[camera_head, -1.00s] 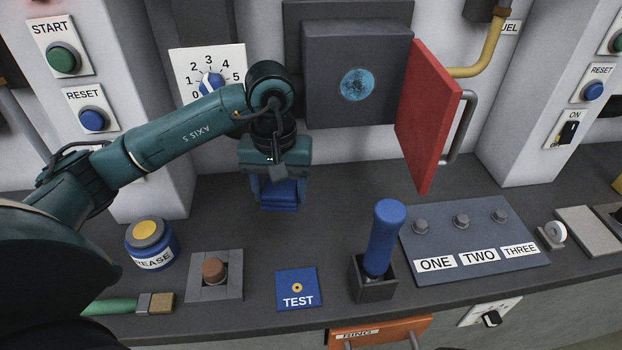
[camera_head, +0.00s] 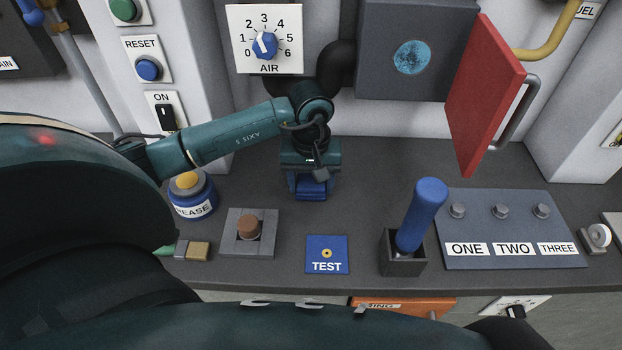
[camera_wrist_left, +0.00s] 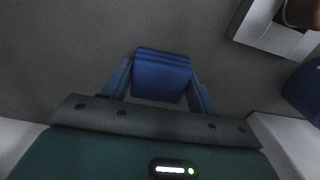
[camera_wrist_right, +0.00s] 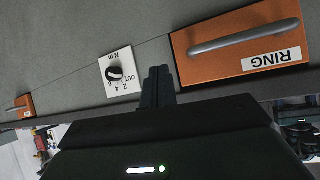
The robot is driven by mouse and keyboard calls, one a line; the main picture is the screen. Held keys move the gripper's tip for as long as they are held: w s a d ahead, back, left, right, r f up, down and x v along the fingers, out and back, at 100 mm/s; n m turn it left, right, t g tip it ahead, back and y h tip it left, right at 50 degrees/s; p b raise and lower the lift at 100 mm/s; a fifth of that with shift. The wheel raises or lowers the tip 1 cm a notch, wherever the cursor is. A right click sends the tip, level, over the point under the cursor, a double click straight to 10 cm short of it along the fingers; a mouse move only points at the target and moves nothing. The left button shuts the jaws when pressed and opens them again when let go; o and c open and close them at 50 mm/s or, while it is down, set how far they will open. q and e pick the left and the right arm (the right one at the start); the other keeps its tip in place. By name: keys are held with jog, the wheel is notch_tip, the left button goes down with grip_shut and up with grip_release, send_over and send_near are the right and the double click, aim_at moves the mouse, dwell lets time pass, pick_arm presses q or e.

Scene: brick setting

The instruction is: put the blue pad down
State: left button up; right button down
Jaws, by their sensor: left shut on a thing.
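The blue pad (camera_head: 311,190) is a small blue block. My left gripper (camera_head: 313,182) points down over the back part of the dark bench top (camera_head: 380,170) and is shut on the pad. In the left wrist view, the pad (camera_wrist_left: 162,72) sits between the two fingers of the left gripper (camera_wrist_left: 160,85), with grey bench surface around it. I cannot tell whether the pad touches the bench. My right gripper (camera_wrist_right: 158,85) shows only in the right wrist view. Its fingers are together with nothing seen between them, facing the bench front.
A blue TEST plate (camera_head: 327,262), a brown button on a grey base (camera_head: 249,240) and a grease tin (camera_head: 192,200) stand nearby. A blue-handled lever (camera_head: 421,215) and an open red door (camera_head: 485,95) are to the right. An orange RING drawer (camera_wrist_right: 240,40) is below.

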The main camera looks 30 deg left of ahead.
aim_at(311, 182)
pick_arm(q)
jog(key=shift+f+b, duration=0.25)
jog(key=shift+b, duration=0.1)
jog(key=o, duration=0.9)
jog(key=shift+r, duration=0.1)
notch_tip(311, 182, up, 12)
jog(key=shift+r, duration=0.2)
jog(key=shift+s, duration=0.1)
